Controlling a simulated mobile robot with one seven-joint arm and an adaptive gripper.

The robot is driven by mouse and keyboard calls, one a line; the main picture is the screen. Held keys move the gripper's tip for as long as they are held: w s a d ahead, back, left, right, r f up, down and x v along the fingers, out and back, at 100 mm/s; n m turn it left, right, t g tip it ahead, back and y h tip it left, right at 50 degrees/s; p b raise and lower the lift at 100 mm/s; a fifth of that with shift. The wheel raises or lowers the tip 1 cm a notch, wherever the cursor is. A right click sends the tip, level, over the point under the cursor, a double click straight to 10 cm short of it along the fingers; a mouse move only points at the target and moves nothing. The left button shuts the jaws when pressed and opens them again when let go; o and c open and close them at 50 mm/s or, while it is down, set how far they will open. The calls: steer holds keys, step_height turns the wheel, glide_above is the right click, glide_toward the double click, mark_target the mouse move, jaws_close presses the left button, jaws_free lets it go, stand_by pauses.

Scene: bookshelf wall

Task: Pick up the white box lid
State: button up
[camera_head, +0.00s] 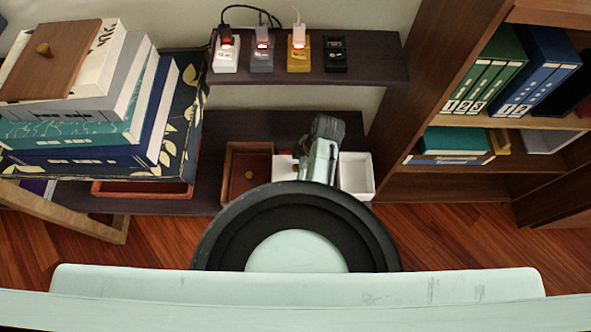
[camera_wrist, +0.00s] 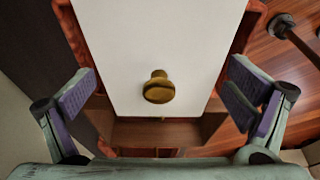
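The white box lid (camera_wrist: 165,40) fills the middle of the wrist view, with a round brass knob (camera_wrist: 159,88) near its lower edge. In the head view the white lid (camera_head: 283,166) shows only in part on the low dark shelf, beside my arm. My gripper (camera_wrist: 163,78) is open, with one purple-padded finger on each side of the lid and knob in the picture. Nothing is between the pads that I can see held. The height gap between the fingers and the knob is hard to judge. In the head view my arm and base hide much of this spot.
Chargers (camera_head: 299,60) sit on the shelf above. Stacked books (camera_head: 85,140) are at left, and a bookcase (camera_head: 430,110) is at right.

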steer(key=c, duration=0.8)
steer(key=shift+a+r, duration=0.1)
